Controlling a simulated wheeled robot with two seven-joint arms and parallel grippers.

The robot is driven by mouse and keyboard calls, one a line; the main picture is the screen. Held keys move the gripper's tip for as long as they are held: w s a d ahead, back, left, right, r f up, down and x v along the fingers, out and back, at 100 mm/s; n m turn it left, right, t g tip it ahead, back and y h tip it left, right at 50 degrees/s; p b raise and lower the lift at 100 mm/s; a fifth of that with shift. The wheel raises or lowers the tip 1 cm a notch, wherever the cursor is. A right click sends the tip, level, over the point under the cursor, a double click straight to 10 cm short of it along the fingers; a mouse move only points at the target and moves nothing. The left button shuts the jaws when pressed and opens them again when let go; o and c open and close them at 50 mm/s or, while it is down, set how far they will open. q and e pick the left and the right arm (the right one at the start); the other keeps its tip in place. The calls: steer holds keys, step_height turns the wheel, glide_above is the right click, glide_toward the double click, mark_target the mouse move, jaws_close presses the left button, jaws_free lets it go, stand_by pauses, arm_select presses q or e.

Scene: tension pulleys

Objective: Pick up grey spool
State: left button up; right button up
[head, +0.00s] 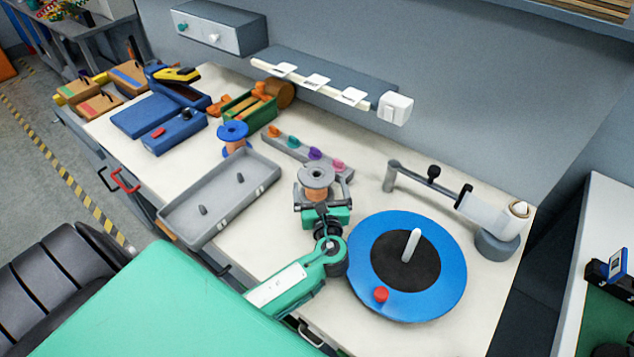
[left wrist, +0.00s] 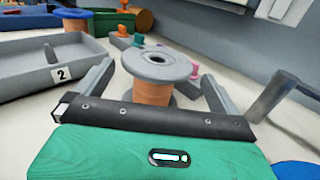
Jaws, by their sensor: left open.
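The grey spool (head: 316,176) has grey flanges and an orange-brown winding. It stands upright on the white table, and it also shows in the left wrist view (left wrist: 158,65). My left gripper (head: 323,196) is open, with one finger on each side of the spool in the left wrist view (left wrist: 155,88). A gap shows between the fingers and the spool there. The spool's lower part is partly hidden behind the gripper's dark front edge. My right gripper is not in view.
A blue turntable (head: 440,270) with a white post stands right of my gripper. A grey tray (head: 237,205) lies to the left, with a blue spool (head: 233,131) behind it. A rail with coloured knobs (head: 290,146) lies just behind the spool. A grey tension arm (head: 450,188) stands at right.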

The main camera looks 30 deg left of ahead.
mark_target(317, 179)
arm_select(q)
steer(key=shift+w+a, duration=0.15)
steer(key=x, duration=0.1)
steer(key=p+x, duration=0.1)
steer(key=x, duration=0.3)
steer(key=shift+f+p, duration=0.3)
steer(key=shift+p, duration=0.05)
steer(key=shift+c, duration=0.9)
steer(key=shift+r, duration=0.1)
steer(key=c, duration=1.1)
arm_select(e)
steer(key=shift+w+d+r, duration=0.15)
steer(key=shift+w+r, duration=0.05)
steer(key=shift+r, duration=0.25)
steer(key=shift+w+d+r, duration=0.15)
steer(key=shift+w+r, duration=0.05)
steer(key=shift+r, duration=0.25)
